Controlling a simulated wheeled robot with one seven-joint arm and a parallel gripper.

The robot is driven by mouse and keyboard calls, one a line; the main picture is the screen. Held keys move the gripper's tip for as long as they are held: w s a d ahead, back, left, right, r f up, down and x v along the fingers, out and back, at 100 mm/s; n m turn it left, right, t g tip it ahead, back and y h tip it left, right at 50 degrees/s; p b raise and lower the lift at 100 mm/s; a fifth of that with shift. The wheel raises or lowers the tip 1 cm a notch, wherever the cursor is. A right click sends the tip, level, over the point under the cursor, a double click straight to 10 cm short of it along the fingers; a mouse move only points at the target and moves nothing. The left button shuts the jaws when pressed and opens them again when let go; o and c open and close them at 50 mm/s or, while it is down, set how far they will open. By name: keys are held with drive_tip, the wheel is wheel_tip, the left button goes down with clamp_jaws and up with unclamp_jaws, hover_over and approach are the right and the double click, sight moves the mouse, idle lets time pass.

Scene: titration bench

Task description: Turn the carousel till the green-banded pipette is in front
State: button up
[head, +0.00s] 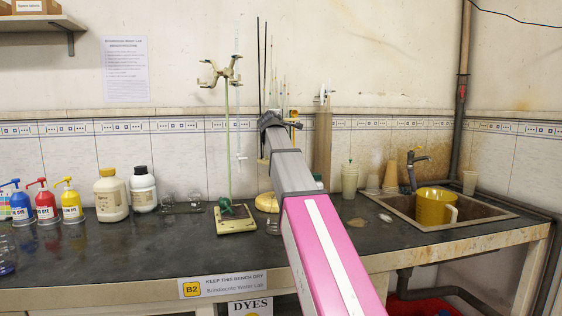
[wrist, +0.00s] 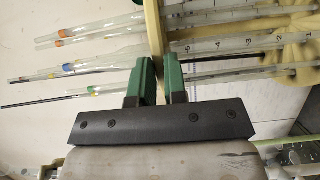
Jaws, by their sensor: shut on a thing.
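The pipette carousel is mostly hidden behind my arm in the head view; its pale yellow base (head: 266,203) shows low on the bench and thin pipettes (head: 284,90) rise above my wrist. In the wrist view its cream disc (wrist: 153,28) is edge-on, with several glass pipettes (wrist: 110,50) passing through it.
A burette stand (head: 228,140) with a clamp is just left of the carousel. Pump bottles (head: 46,203) and white jars (head: 143,190) stand further left. The front bench area is largely clear.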

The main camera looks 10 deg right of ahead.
sight(287, 120)
drive_tip(key=shift+d+f+y, duration=0.1)
drive_tip(key=shift+d+y, duration=0.2)
drive_tip(key=shift+w+d+n+t+y, duration=0.25)
drive_tip(key=shift+d+n+t+y, duration=0.1)
drive_tip(key=shift+d+n+y, duration=0.7)
drive_tip(key=shift+w+d+n+t+y, duration=0.3)
drive_tip(key=shift+d+n+y, duration=0.45)
drive_tip(key=shift+y, duration=0.6)
drive_tip(key=o, duration=0.8)
drive_tip(key=shift+s, duration=0.2)
drive_tip(key=shift+s+a, duration=0.15)
drive_tip(key=shift+s, duration=1.3)
drive_tip(key=shift+s+a, duration=0.15)
drive_tip(key=shift+s, duration=1.3)
